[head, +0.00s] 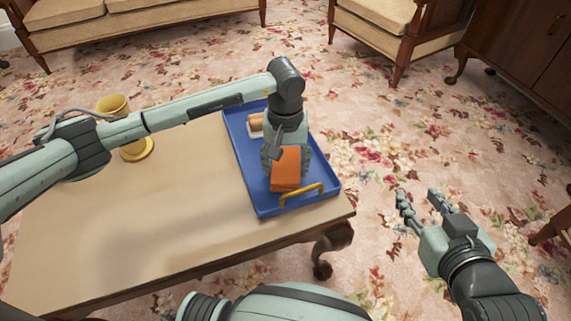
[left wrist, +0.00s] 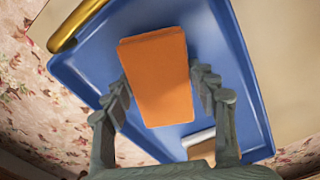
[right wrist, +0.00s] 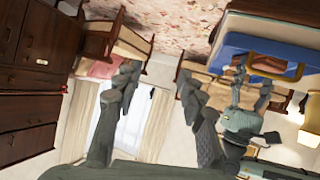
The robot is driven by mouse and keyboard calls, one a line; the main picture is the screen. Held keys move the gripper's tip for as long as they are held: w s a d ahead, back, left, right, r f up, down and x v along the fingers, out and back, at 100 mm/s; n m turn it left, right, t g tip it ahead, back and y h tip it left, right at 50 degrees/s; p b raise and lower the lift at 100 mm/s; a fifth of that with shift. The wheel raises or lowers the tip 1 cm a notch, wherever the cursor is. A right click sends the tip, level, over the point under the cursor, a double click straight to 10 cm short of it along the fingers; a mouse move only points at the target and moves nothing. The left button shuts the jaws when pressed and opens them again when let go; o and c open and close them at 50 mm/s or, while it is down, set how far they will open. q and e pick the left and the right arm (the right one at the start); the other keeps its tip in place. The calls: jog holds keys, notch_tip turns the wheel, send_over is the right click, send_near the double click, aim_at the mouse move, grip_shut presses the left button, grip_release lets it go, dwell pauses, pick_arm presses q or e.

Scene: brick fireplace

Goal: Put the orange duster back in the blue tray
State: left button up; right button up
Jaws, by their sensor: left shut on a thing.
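The orange duster (head: 287,172) is a block held over the near half of the blue tray (head: 238,141). My left gripper (head: 286,160) points down with one finger on each side of the duster and is shut on it. In the left wrist view the duster (left wrist: 157,70) sits between the fingers with the blue tray floor (left wrist: 212,35) behind it. Whether its underside touches the tray is hidden. My right gripper (head: 418,197) is open and empty, off the table to the right; its fingers also show spread in the right wrist view (right wrist: 158,78).
The tray lies on the wooden table (head: 120,220), near its right edge, with a yellow handle (head: 303,194) at its near end. A tan and white item (head: 255,124) lies at its far end. A yellow cup-like object (head: 113,104) stands behind my left arm.

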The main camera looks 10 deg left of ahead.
jog(key=shift+a+r, duration=0.1)
jog(key=shift+a, duration=0.1)
pick_arm(q)
jog(key=shift+f, duration=0.1)
jog(key=o, duration=1.1)
pick_arm(e)
jog(key=shift+w+a+r+t+y, duration=0.3)
jog(key=shift+a+r+t, duration=0.15)
jog(key=shift+r, duration=0.2)
